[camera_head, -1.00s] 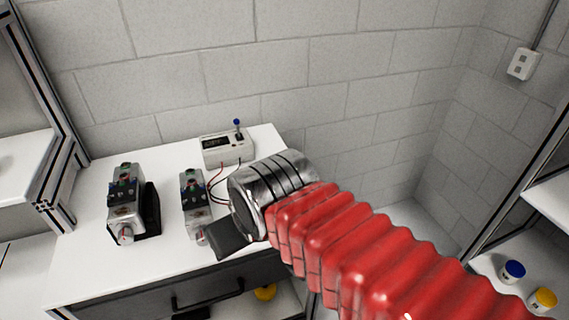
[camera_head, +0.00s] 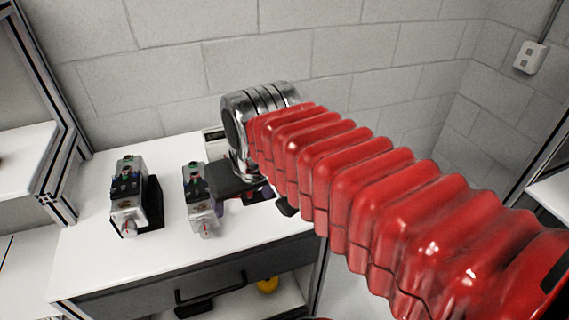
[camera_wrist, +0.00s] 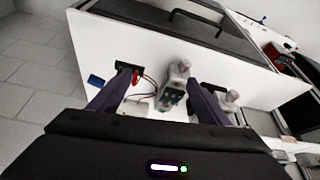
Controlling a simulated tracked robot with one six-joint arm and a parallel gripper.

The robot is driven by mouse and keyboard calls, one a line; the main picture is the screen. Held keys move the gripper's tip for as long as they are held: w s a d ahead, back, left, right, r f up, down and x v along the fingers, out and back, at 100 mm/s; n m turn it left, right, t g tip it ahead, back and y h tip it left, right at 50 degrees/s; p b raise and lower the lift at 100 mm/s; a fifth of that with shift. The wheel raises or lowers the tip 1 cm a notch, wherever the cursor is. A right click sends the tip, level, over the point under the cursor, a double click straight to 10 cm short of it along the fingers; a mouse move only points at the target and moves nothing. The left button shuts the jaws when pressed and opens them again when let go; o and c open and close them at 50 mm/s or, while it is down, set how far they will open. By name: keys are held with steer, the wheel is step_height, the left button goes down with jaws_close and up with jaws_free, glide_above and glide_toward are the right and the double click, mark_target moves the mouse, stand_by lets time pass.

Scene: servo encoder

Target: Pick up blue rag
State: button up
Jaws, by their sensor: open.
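A small flat blue patch (camera_wrist: 96,80) lies near the left edge of the white tabletop in the wrist view. It may be the blue rag, but it is too small to be sure. In the head view I see no rag; my arm covers the right part of the tabletop. My gripper (camera_head: 250,206) is open above the right half of the table, pointing down. In the wrist view my gripper (camera_wrist: 160,80) has its two dark purple fingers spread with nothing held, and the blue patch lies outside the left finger.
Two grey motor units (camera_head: 128,200) (camera_head: 199,200) stand on the white tabletop (camera_head: 85,245). A white meter box (camera_head: 214,140) is mostly hidden behind my gripper. The cabinet front (camera_head: 225,280) has a dark drawer. A block wall (camera_head: 180,60) rises behind the table.

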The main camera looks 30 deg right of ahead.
steer(key=w+d+r+m+g, duration=0.1)
steer(key=w+d+r+m, duration=0.1)
steer(key=w+d, duration=0.45)
steer(key=w+d+f+m+g, duration=0.2)
steer(key=w+d+f, duration=0.1)
steer(key=w+d, duration=0.4)
steer(key=w+d+f+m+g, duration=0.1)
steer(key=w+d+f+m, duration=0.1)
steer(key=w+d, duration=0.6)
steer(key=d+f, duration=0.1)
steer(key=d, duration=0.2)
steer(key=shift+w+g, duration=0.3)
steer(key=shift+g, duration=0.1)
step_height(320, 180, down, 9)
steer(key=shift+r, duration=0.2)
steer(key=shift+f, duration=2.6)
